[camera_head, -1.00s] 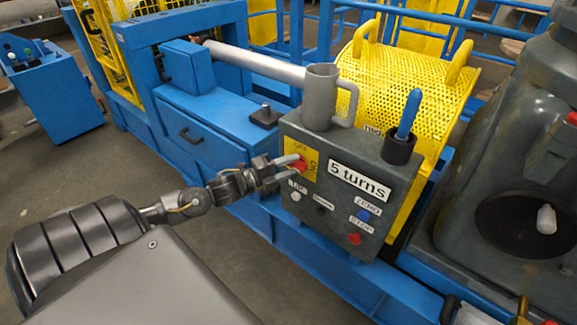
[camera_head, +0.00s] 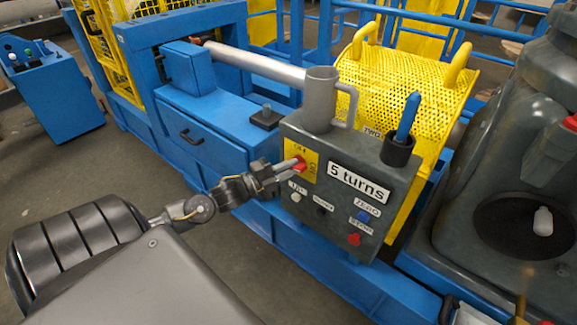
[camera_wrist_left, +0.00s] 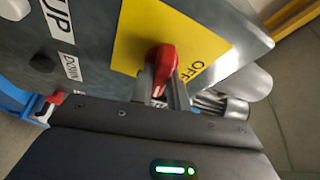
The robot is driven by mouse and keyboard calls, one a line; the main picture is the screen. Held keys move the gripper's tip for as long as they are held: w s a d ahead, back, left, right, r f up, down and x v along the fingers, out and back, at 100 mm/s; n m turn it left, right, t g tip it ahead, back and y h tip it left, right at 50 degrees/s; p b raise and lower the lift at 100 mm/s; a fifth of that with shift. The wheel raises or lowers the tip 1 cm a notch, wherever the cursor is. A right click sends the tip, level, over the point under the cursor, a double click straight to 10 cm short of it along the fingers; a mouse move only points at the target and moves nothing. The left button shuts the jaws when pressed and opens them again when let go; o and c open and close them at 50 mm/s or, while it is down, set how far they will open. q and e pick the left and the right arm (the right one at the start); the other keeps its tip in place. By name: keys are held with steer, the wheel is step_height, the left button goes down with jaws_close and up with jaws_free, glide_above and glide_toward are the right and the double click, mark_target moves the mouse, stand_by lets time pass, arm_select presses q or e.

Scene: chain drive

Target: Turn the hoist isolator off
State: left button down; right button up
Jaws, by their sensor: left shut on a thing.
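The hoist isolator is a red rotary knob (camera_head: 300,162) on a yellow plate (camera_head: 311,172) at the left of the grey control box (camera_head: 345,215). It also shows in the left wrist view (camera_wrist_left: 163,60), with the word OFF on the plate to its right. My left gripper (camera_head: 292,166) is shut on the knob, one finger on each side of it. The fingers partly hide the knob, and which label it points to is unclear. A pale mark shows low on the knob in the wrist view. My right gripper is not in view.
Several buttons, including a blue one (camera_head: 364,216) and a red one (camera_head: 354,240), sit below the "5 turns" label. A grey mug (camera_head: 319,95) and a black cup with a blue handle (camera_head: 397,150) stand on the box. Blue framework (camera_head: 190,140) lies behind my arm.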

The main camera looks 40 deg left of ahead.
arm_select(q)
steer(key=n+t+y+p, duration=0.1)
steer(key=n, duration=0.4)
steer(key=n+t+y+p, duration=0.1)
steer(key=n+t+p, duration=0.1)
steer(key=n, duration=0.2)
steer(key=shift+d+f+n, duration=0.1)
steer(key=shift+n, duration=0.3)
steer(key=n+y+p, duration=0.1)
steer(key=n+y, duration=0.1)
steer(key=n, duration=0.2)
steer(key=n+t+y+p, duration=0.1)
steer(key=n+y, duration=0.1)
steer(key=n, duration=0.1)
steer(key=shift+d+f+n+t, duration=0.1)
steer(key=shift+d+n+t, duration=0.05)
steer(key=shift+n+t, duration=0.2)
steer(key=shift+n+y+p, duration=0.45)
steer(key=shift+n+y, duration=0.35)
steer(key=shift+n, duration=0.55)
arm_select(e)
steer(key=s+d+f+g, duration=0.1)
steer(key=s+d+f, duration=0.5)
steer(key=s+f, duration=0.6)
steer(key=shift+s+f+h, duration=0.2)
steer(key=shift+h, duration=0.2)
arm_select(q)
steer(key=c, duration=1.4)
jaws_free()
steer(key=shift+o, duration=0.2)
